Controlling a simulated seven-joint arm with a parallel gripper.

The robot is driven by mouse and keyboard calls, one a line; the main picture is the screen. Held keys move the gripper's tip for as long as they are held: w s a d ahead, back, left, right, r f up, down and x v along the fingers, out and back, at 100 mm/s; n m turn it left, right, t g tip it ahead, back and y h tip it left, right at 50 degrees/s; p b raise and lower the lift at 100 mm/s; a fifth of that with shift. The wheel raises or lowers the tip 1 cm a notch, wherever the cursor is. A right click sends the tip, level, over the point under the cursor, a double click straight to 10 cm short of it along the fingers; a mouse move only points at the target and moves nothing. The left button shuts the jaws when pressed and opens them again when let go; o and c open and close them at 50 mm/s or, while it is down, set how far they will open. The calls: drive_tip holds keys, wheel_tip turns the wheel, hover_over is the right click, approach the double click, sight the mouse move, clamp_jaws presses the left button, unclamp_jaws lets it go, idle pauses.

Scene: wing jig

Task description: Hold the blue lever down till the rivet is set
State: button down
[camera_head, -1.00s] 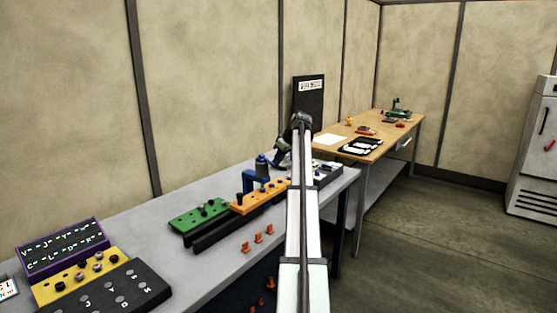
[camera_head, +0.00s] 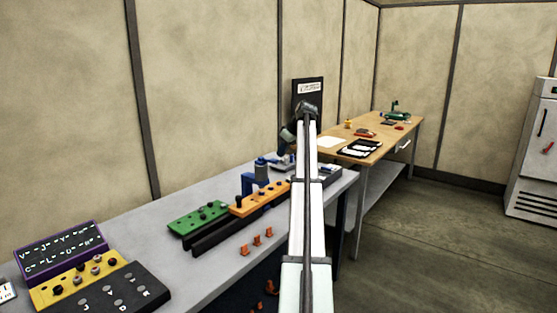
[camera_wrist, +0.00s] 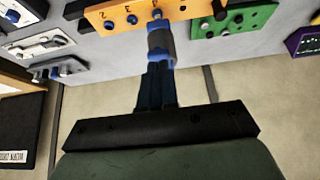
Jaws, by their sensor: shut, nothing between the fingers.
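A blue rivet tool (camera_head: 255,182) with a grey-blue cylinder on top stands over the orange plate (camera_head: 262,198) in the head view. A small blue piece (camera_head: 275,160) sticks out right of the cylinder; it may be the lever. My gripper (camera_head: 288,140) is up and to the right of the tool, partly behind my arm. In the wrist view my gripper (camera_wrist: 158,68) has its dark fingers together, lined up with the blue tool (camera_wrist: 160,40). I cannot tell whether they touch it. The rivet under the tool is hidden.
A green plate (camera_head: 198,218) lies left of the orange one. Several orange clips (camera_head: 257,240) stand along the bench's front. A yellow block (camera_head: 75,285), purple board (camera_head: 60,250) and black panel (camera_head: 120,292) are at the left. A wooden table (camera_head: 385,127) stands behind.

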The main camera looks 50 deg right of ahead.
drive_tip(key=v, duration=0.8)
drive_tip(key=shift+s, duration=0.35)
drive_tip(key=shift+f, duration=0.1)
